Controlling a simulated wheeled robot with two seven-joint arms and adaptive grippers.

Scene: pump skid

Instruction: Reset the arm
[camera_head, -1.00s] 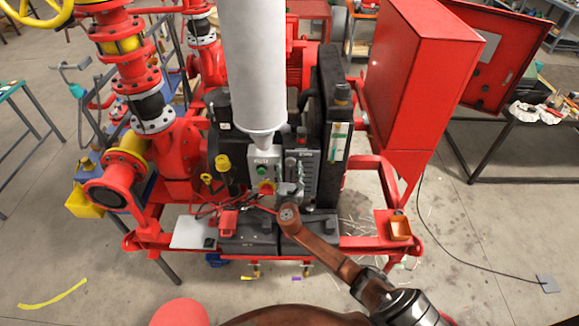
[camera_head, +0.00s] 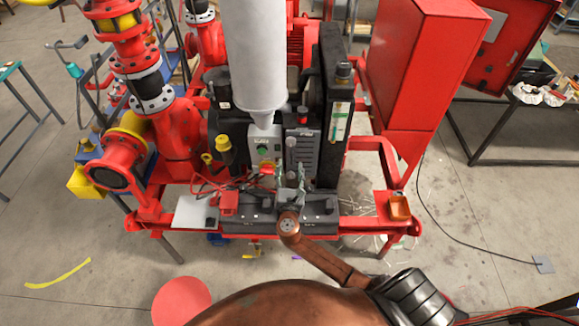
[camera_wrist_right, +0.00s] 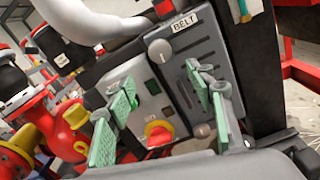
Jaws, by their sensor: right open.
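My right gripper (camera_head: 291,182) is open and empty in front of the pump skid's controls. Its green-padded fingers (camera_wrist_right: 165,105) stand apart in the wrist view, with nothing between the pads. Behind them is a grey control box (camera_head: 264,146) with a green button and a red-and-yellow knob (camera_wrist_right: 159,132). Beside it is a dark grey panel (camera_head: 303,150) with a knob and a label that reads BELT in the wrist view (camera_wrist_right: 184,23). The fingers partly cover both. My right arm reaches up from the lower right. My left gripper is out of view.
Black blocks (camera_head: 250,215) and a pale plate (camera_head: 194,212) lie on the red skid's front. A white cylinder (camera_head: 251,60) hangs above the control box. A red cabinet (camera_head: 425,60) stands to the right.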

